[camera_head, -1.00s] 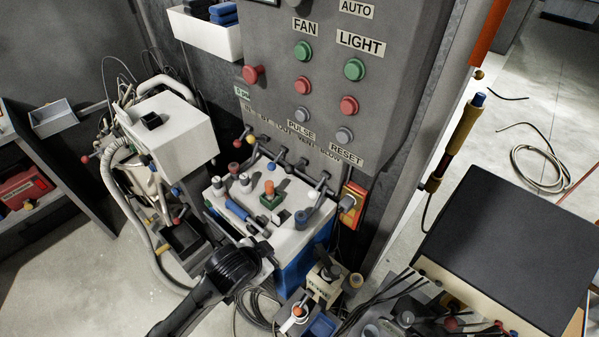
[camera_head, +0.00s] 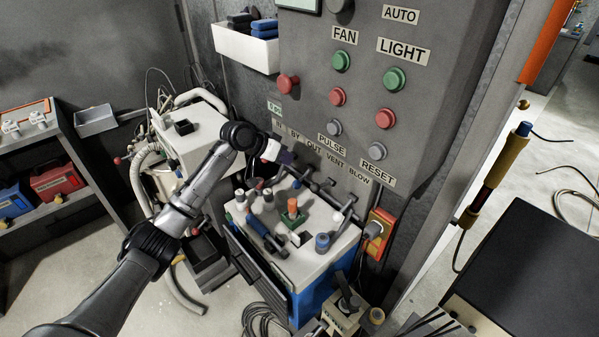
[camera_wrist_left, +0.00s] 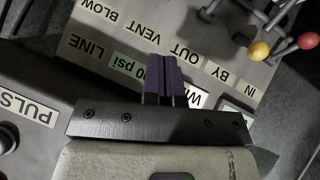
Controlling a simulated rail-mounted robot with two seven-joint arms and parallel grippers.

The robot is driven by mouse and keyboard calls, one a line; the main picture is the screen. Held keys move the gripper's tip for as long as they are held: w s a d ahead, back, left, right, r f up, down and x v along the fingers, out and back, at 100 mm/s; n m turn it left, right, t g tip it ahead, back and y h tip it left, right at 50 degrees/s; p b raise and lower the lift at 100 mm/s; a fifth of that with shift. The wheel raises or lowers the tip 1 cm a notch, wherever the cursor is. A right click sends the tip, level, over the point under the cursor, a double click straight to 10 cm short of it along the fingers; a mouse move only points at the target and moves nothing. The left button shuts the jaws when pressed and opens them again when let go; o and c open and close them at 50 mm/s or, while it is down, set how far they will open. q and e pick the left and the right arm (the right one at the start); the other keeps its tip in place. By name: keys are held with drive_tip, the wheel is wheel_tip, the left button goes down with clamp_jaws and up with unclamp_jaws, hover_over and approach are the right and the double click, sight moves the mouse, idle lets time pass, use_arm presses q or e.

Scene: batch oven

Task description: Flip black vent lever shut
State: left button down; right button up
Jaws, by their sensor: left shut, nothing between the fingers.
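My left gripper (camera_head: 287,157) is in front of the control panel, by its row of small labels. Its dark purple fingers (camera_wrist_left: 163,76) are closed together and empty in the left wrist view. The VENT label (camera_head: 335,160) is right of the fingers in the head view. The black vent lever (camera_head: 325,185) appears to be the dark one below that label, apart from the fingers; its exact position is hard to tell. In the wrist view, the VENT label (camera_wrist_left: 133,35) appears upside down, up and left of the fingers. My right gripper is not in view.
Yellow (camera_wrist_left: 258,50) and red (camera_wrist_left: 308,41) lever balls are at the wrist view's upper right. A white-topped blue cabinet (camera_head: 325,250) with several small fittings stands below the levers.

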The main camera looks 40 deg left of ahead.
use_arm(q)
drive_tip(key=b, duration=0.3)
approach(322, 186)
drive_tip(key=w+r, duration=0.2)
drive_tip(key=w, duration=0.1)
drive_tip(key=f, duration=0.1)
drive_tip(key=f+b, duration=0.2)
drive_tip(key=f, duration=0.1)
drive_tip(key=shift+s+d+f, duration=0.1)
drive_tip(key=shift+d, duration=0.3)
